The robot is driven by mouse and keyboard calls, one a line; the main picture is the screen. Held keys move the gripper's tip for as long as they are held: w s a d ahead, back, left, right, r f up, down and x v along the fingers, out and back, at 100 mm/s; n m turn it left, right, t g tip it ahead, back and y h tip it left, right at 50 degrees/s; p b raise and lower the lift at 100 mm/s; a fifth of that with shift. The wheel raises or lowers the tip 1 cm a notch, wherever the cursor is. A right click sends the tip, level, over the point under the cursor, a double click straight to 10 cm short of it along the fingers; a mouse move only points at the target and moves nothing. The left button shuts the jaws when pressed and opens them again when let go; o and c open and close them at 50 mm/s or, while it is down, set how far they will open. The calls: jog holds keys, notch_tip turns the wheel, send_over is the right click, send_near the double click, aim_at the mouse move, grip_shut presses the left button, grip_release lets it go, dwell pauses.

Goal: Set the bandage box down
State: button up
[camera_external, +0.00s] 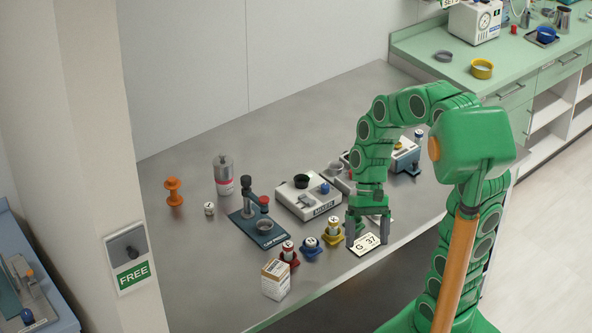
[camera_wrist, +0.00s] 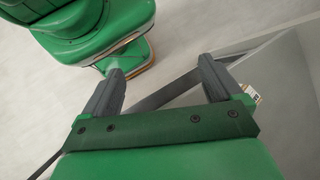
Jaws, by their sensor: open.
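A small white carton with tan markings (camera_external: 276,280), the only box that looks like a bandage box, stands upright on the grey table near its front edge; its print is too small to read. My gripper (camera_external: 369,234) is to the right of the carton and well apart from it, pointing down near the table's front edge. In the wrist view my gripper (camera_wrist: 157,68) has its fingers apart, with nothing held between them. The carton does not show clearly in that view.
A plate marked G 37 (camera_external: 367,244) lies by my fingers. Red, blue and yellow small holders with capped vials (camera_external: 310,245) stand between carton and gripper. A dark stand (camera_external: 258,228) and a white mixer (camera_external: 309,197) are behind. The table's left middle is mostly clear.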

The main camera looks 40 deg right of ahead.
jog(key=s+d+r+n+t+h, duration=0.3)
jog(key=s+d+h, duration=0.1)
jog(key=s+d, duration=0.3)
jog(key=shift+s+d+n, duration=0.3)
jog(key=shift+s+d, duration=0.1)
jog(key=shift+d, duration=0.05)
dwell(1.1)
